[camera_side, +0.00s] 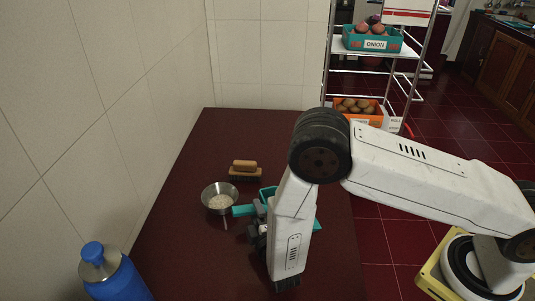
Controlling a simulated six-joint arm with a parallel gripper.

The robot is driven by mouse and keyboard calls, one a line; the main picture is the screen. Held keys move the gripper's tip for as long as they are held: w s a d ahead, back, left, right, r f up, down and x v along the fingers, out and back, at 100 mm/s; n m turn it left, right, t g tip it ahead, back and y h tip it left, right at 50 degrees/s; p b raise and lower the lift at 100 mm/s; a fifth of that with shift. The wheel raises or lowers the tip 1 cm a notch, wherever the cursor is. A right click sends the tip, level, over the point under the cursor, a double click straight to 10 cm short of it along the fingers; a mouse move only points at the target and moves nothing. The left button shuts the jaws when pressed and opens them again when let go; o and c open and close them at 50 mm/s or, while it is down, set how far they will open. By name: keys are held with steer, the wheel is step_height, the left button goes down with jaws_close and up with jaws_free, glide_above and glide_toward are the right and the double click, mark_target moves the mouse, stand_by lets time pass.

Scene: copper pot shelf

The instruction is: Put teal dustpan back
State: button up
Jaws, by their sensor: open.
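The teal dustpan lies on the dark red table (180,262), with its handle (243,210) pointing left and its pan partly hidden behind my arm. My gripper (256,236) is low over the table beside the dustpan, near where the handle meets the pan. My wrist covers much of the fingers and the pan, so I cannot tell whether the fingers touch the dustpan. The gripper is open.
A metal bowl with pale contents (219,198) stands close to the handle's left end. A wooden brush (244,171) lies behind it. A blue bottle (110,275) stands at front left by the tiled wall. A wire shelf (370,47) with crates stands behind right.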

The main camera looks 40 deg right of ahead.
steer(key=shift+r, duration=0.1)
steer(key=shift+v, duration=6.05)
steer(key=shift+w, duration=0.1)
steer(key=shift+w+r+m+g, duration=0.1)
steer(key=shift+w+m+g, duration=0.2)
steer(key=shift+w+m, duration=0.15)
steer(key=w+m+g+y, duration=0.1)
steer(key=w, duration=0.1)
steer(key=w+d+r+m+g+y, duration=0.1)
steer(key=w+m, duration=0.1)
steer(key=w+r+m+g+y, duration=0.1)
steer(key=w+g, duration=0.1)
steer(key=shift+w+d+r+m+y, duration=0.1)
steer(key=shift+d+r+m+y, duration=0.05)
steer(key=shift+d+m+y, duration=0.15)
steer(key=s+d+r+m+g+y, duration=0.1)
steer(key=s+d+r+m+g, duration=0.2)
steer(key=s+d+r+g, duration=0.2)
steer(key=s+d+r+m+g+y, duration=0.1)
steer(key=s+d+r+m+g, duration=0.3)
steer(key=d, duration=0.8)
steer(key=shift+s+r+g+y, duration=0.35)
steer(key=shift+s+r, duration=0.25)
steer(key=shift+s, duration=0.6)
